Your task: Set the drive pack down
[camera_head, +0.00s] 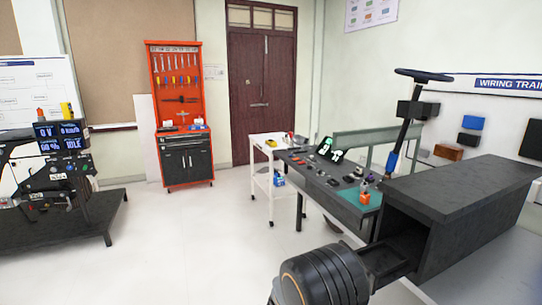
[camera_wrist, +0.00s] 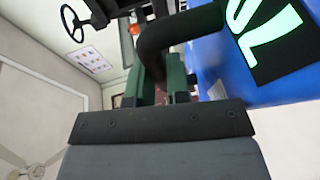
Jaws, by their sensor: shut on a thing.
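In the wrist view, the drive pack (camera_wrist: 212,62) is a blue body with a black label and bright green letters, filling the right side. Only part of it shows, and its underside is out of view. Its thick black curved handle (camera_wrist: 172,40) passes at my gripper (camera_wrist: 164,75). The green fingers are shut on the handle. In the head view, the black ribbed part of my arm (camera_head: 322,277) is at the bottom; my fingers and the pack cannot be made out there.
A big dark box-like structure (camera_head: 455,185) stands at right, with a steering wheel (camera_head: 424,75) behind it. A workbench (camera_head: 325,180) with small parts and a white cart (camera_head: 262,178) are in the middle. A red tool cabinet (camera_head: 175,85) is farther back. The left-centre floor is clear.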

